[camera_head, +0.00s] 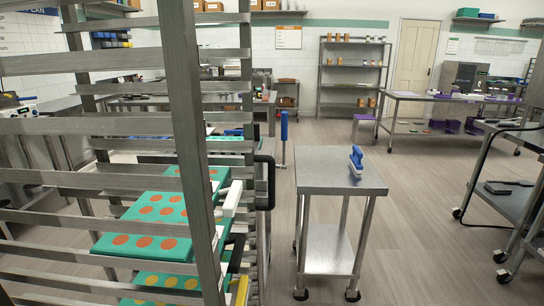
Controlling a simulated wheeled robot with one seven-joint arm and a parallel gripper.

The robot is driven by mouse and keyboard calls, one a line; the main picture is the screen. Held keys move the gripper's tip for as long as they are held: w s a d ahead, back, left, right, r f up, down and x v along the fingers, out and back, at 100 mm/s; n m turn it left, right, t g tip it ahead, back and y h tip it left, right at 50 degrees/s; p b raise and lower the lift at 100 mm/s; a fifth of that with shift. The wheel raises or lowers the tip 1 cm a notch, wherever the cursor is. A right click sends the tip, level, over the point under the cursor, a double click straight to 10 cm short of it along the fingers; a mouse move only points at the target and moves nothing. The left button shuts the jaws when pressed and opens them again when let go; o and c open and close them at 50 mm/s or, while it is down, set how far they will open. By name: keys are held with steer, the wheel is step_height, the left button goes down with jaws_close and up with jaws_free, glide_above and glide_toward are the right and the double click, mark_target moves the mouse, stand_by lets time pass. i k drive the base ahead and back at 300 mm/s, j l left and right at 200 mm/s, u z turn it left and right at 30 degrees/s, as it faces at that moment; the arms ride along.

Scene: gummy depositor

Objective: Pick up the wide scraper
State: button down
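A blue-handled tool with a pale lower part (356,162) lies near the right edge of the small steel table (325,180). It may be the wide scraper, but at this size I cannot tell it from a brush. Its blue handle rises above the top and nothing touches it. My gripper does not show in this view.
A steel rack (190,130) with green trays (150,225) fills the left foreground. A blue upright post (284,130) stands behind the small table. A steel cart (515,165) holding a dark flat object (505,187) stands at right. The floor between is clear.

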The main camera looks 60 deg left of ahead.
mark_target(355, 158)
steer(key=u, duration=1.55)
steer(key=z, duration=1.75)
steer(key=u, duration=1.75)
steer(key=i+l, duration=0.3)
steer(key=l, duration=0.15)
steer(key=i+l+u, duration=0.1)
steer(key=i+l, duration=0.5)
steer(key=l, duration=0.25)
steer(key=i+u, duration=0.05)
